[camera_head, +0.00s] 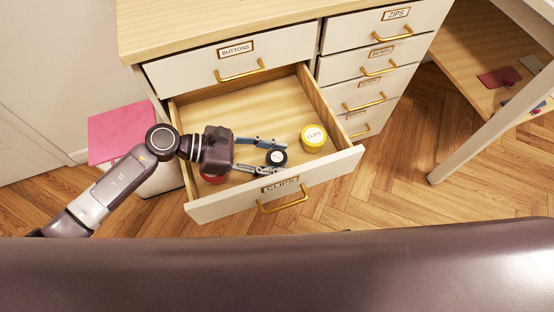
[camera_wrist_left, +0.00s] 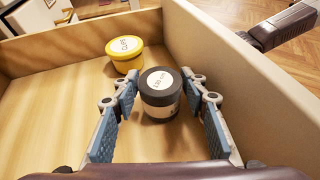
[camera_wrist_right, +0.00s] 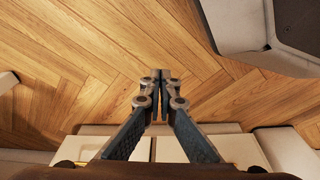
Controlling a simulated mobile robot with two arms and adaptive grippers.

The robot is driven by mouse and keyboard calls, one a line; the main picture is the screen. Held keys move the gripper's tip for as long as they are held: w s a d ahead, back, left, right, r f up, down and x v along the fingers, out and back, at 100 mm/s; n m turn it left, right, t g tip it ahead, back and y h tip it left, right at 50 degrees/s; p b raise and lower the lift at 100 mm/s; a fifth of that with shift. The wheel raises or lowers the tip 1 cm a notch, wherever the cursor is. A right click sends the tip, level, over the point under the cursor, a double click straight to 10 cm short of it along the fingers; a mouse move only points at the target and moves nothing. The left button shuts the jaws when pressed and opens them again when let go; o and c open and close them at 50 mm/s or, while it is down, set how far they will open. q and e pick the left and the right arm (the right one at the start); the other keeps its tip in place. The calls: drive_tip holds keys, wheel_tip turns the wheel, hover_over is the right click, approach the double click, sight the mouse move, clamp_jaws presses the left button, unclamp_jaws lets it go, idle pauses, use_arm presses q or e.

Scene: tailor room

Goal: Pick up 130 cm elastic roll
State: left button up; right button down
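A black round container with a white label on its lid (camera_head: 276,157) stands upright in the open drawer. It also shows in the left wrist view (camera_wrist_left: 160,92); its label is too small to read surely. My left gripper (camera_head: 281,158) is open, with its fingers reaching along both sides of the black container. Whether the fingers touch it I cannot tell. No elastic roll is clearly recognisable by its label. My right gripper (camera_wrist_right: 160,76) is shut and empty, above the floor, its fingertips together.
The drawer (camera_head: 228,204) is labelled CLIPS and pulled out. A yellow jar marked CLIPS (camera_head: 314,138) stands beyond the black container. A red object (camera_head: 212,179) is partly hidden under my left gripper. The BUTTONS drawer (camera_head: 190,72) above is closed. A pink-topped stool (camera_head: 112,130) stands left.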

use_arm(q)
drive_tip(key=c, duration=0.6)
drive_tip(key=shift+r, duration=0.1)
drive_tip(key=shift+c, duration=0.2)
